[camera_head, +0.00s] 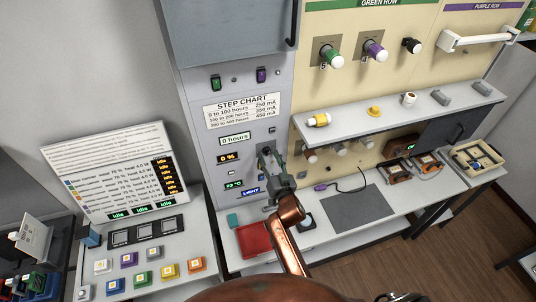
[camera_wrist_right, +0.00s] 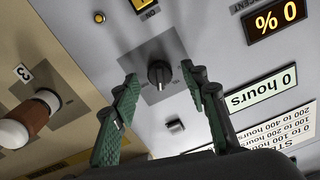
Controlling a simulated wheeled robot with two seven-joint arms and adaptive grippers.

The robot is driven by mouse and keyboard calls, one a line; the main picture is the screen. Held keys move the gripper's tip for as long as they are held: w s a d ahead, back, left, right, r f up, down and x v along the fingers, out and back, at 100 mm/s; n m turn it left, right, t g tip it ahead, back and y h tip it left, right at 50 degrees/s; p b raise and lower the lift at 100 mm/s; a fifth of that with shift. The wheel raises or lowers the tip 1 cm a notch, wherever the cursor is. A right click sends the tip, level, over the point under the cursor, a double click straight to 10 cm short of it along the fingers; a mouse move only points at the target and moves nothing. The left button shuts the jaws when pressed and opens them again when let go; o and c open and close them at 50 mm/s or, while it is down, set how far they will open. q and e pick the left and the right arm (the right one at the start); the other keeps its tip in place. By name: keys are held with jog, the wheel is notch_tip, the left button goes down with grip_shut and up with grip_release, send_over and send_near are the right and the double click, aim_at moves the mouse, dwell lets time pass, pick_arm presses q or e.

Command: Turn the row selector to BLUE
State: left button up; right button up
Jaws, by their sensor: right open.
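A black rotary knob (camera_wrist_right: 159,74) on a grey square plate shows in the right wrist view, with no readable label saying it is the row selector. Its pointer position is not clear. My right gripper (camera_head: 269,163) is open in front of the cabinet panel. In the wrist view its two green fingers (camera_wrist_right: 158,78) stand on either side of the knob, with visible gaps, apart from it in the picture. In the head view the gripper mostly hides the knob. My left gripper is not in view.
The panel carries a step chart (camera_head: 242,111), an hours display (camera_head: 235,139) and a percent display (camera_head: 228,158). A shelf (camera_head: 390,120) juts out to the right. Below are a red tray (camera_head: 253,240) and a grey mat (camera_head: 357,207). Colored buttons (camera_head: 129,259) stand at left.

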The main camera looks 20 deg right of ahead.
jog(key=shift+w, duration=0.6)
grip_shut()
